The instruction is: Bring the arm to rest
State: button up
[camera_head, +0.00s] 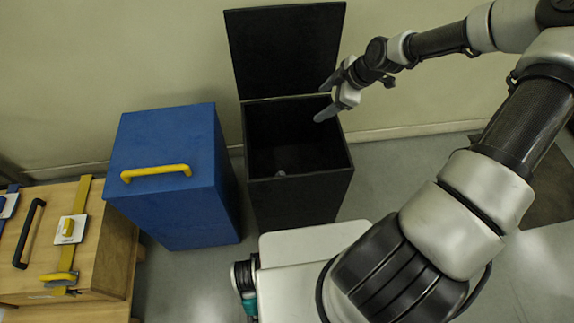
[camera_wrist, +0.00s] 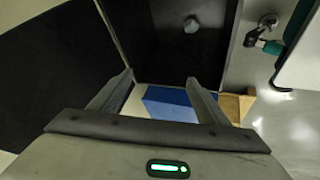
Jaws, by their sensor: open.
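My gripper (camera_head: 325,101) is open and empty. It is in the air above the right rear part of the open black bin (camera_head: 300,188), with its fingers pointing left. In the wrist view my gripper (camera_wrist: 158,82) shows two spread fingers with nothing between them. My arm reaches in from the right of the head view and bends back toward the bin. A small grey object (camera_head: 281,173) lies inside the bin; the wrist view also shows this object (camera_wrist: 191,25). I cannot tell what it is.
The bin's black lid (camera_head: 287,50) stands open against the wall. A blue box (camera_head: 165,195) with a yellow handle (camera_head: 156,172) stands left of the bin. A wooden case (camera_head: 112,250) with latches and a black handle (camera_head: 29,233) is at far left. Floor is clear at right.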

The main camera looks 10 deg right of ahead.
jog(key=shift+v, duration=1.25)
